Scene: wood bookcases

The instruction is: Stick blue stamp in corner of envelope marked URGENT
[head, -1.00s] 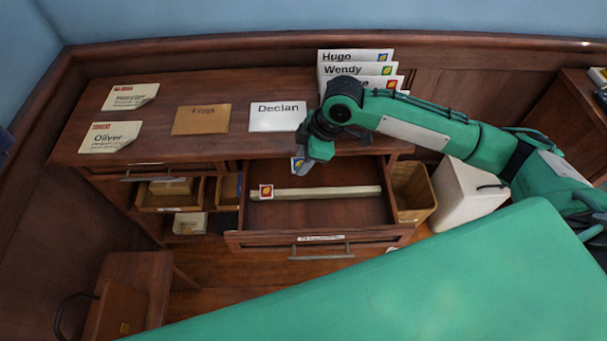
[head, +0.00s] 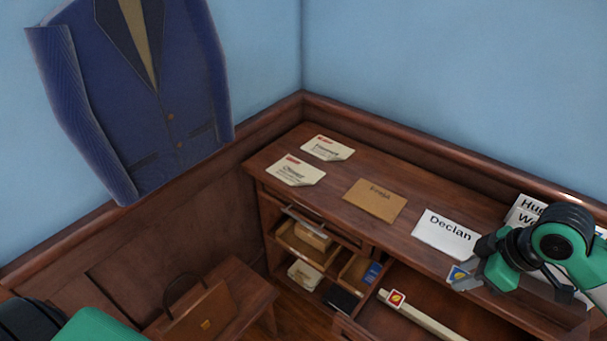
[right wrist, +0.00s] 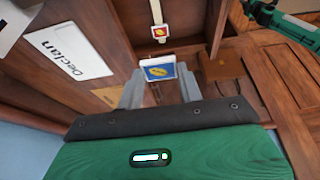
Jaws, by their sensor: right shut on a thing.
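My right gripper (head: 466,280) is shut on a blue stamp (head: 457,274) with a yellow emblem, above the desk's front edge near the white Declan envelope (head: 445,236). In the right wrist view the stamp (right wrist: 160,72) sits upright between the two grey fingertips. Two cream envelopes with small red marks lie at the desk's left end: Oliver (head: 296,173) in front, another (head: 327,148) behind. The red print is too small to read. A brown envelope (head: 374,202) lies between them and Declan. Part of my left arm shows at lower left; its fingers do not.
An open drawer (head: 400,322) holds a pale strip (head: 430,318) with a red stamp (head: 395,298) at its end. Small compartments (head: 305,248) are at left. A bag (head: 200,312) sits on a low bench.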

